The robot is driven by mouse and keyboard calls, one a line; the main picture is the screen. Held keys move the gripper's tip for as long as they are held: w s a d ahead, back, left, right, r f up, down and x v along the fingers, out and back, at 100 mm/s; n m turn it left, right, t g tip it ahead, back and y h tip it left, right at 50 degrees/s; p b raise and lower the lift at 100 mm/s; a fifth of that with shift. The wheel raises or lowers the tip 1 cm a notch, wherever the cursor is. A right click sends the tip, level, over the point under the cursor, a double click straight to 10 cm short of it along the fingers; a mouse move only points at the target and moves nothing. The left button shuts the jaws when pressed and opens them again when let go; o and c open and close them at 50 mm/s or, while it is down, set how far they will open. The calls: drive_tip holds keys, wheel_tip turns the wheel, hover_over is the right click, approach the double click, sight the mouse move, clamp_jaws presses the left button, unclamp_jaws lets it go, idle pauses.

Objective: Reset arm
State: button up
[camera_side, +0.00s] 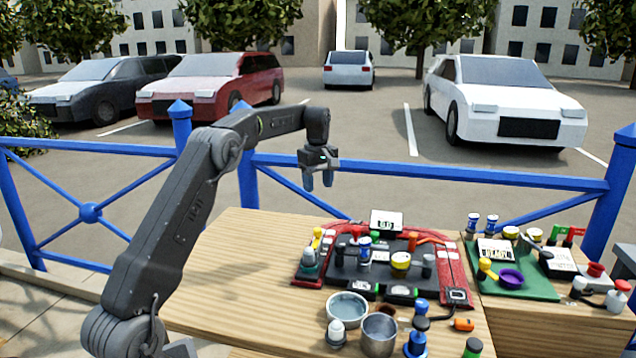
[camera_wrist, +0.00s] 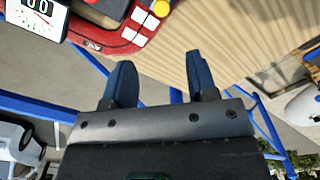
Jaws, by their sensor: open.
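My gripper (camera_side: 318,180) hangs from the raised arm, pointing down, in the side view. It is above and behind the far edge of the wooden table (camera_side: 235,262), near the blue railing. In the wrist view the two blue fingers of my gripper (camera_wrist: 163,82) stand apart with nothing between them. The gripper touches no object. The red and black board (camera_side: 460,285) lies on the table below and to the right of it. Part of this red board (camera_wrist: 119,32) shows at the top left of the wrist view.
A display reading 00 (camera_side: 386,221) stands at the board's back. Cups (camera_side: 379,334), a bowl (camera_side: 347,308) and bottles crowd the front. A green mat (camera_side: 540,288) with small items lies to the right. Blue railing (camera_side: 430,174) runs behind. The table's left part is bare.

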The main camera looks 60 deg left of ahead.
idle(0.4)
drive_tip(key=s+d+r+m+t, duration=0.1)
drive_tip(key=s+d+r+m, duration=0.25)
drive_tip(key=d, duration=0.35)
drive_tip(key=s+d+r+m+t, duration=0.1)
drive_tip(key=s+d+r+m, duration=0.25)
drive_tip(key=d, duration=0.35)
drive_tip(key=s+d+r+m+t, duration=0.1)
drive_tip(key=s+d+r+m, duration=0.15)
drive_tip(key=s+d, duration=0.35)
drive_tip(key=s+d+f+m+t, duration=0.1)
drive_tip(key=s+d+f+m, duration=0.2)
drive_tip(key=s, duration=0.5)
drive_tip(key=s+d+f+m+t, duration=0.1)
drive_tip(key=s+d+f+m, duration=0.2)
drive_tip(key=s+d+m, duration=0.2)
drive_tip(key=s+d, duration=0.3)
drive_tip(key=shift+s+d+f+t, duration=0.15)
drive_tip(key=shift+s+d+t, duration=0.1)
drive_tip(key=shift+s+t, duration=0.05)
